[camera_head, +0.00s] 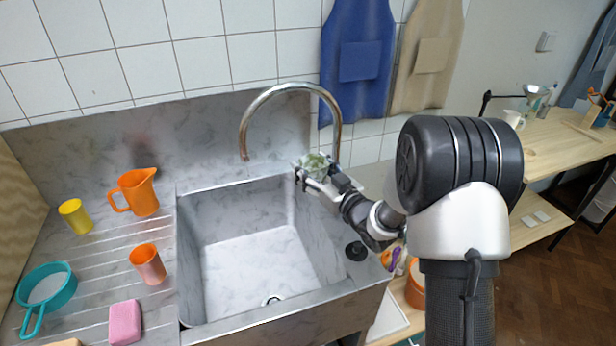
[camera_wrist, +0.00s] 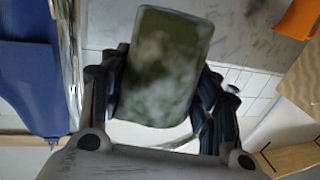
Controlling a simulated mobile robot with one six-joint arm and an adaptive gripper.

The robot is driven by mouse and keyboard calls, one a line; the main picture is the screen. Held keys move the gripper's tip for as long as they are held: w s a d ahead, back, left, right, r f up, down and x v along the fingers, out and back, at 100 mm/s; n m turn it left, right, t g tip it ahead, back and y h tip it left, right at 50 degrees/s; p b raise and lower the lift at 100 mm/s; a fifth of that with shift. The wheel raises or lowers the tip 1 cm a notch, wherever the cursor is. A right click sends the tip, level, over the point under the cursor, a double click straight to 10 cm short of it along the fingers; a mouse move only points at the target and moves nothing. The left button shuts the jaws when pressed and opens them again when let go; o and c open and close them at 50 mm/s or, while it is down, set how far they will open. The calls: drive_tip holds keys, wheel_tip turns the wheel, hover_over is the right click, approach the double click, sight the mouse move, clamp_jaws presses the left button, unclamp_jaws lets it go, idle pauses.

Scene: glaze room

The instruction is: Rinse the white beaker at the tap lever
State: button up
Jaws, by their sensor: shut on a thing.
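The white beaker (camera_head: 318,162), smeared with mottled green, is held in my gripper (camera_head: 318,175) at the back right corner of the sink (camera_head: 265,260). It also shows in the wrist view (camera_wrist: 165,65) between dark fingers that press on both sides. The curved metal tap (camera_head: 290,87) arches behind and above it. The tap's outlet (camera_head: 244,156) hangs to the left of the beaker, apart from it. My gripper hides the foot of the tap, and I cannot make out the tap lever. I see no water running.
The left drainer holds an orange jug (camera_head: 136,193), a yellow cup (camera_head: 75,216), an orange cup (camera_head: 148,264), a teal pan (camera_head: 48,284) and a pink sponge (camera_head: 125,322). A black disc (camera_head: 355,251) lies on the right rim. The basin is empty. Aprons (camera_head: 358,60) hang behind.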

drive_tip(key=shift+w+a+r+h, duration=0.25)
drive_tip(key=shift+w+a+h, duration=0.1)
drive_tip(key=shift+a, duration=0.15)
drive_tip(key=a+f+b, duration=0.1)
drive_tip(key=a+f, duration=0.1)
drive_tip(key=a, duration=1.1)
drive_tip(key=shift+s+a+f+b, duration=0.3)
drive_tip(key=shift+s+f+b, duration=0.05)
drive_tip(key=shift+s+b, duration=0.05)
drive_tip(key=shift+w, duration=0.1)
drive_tip(key=shift+w+b, duration=0.4)
drive_tip(key=shift+w, duration=0.15)
drive_tip(key=shift+s, duration=0.15)
drive_tip(key=shift+s, duration=0.5)
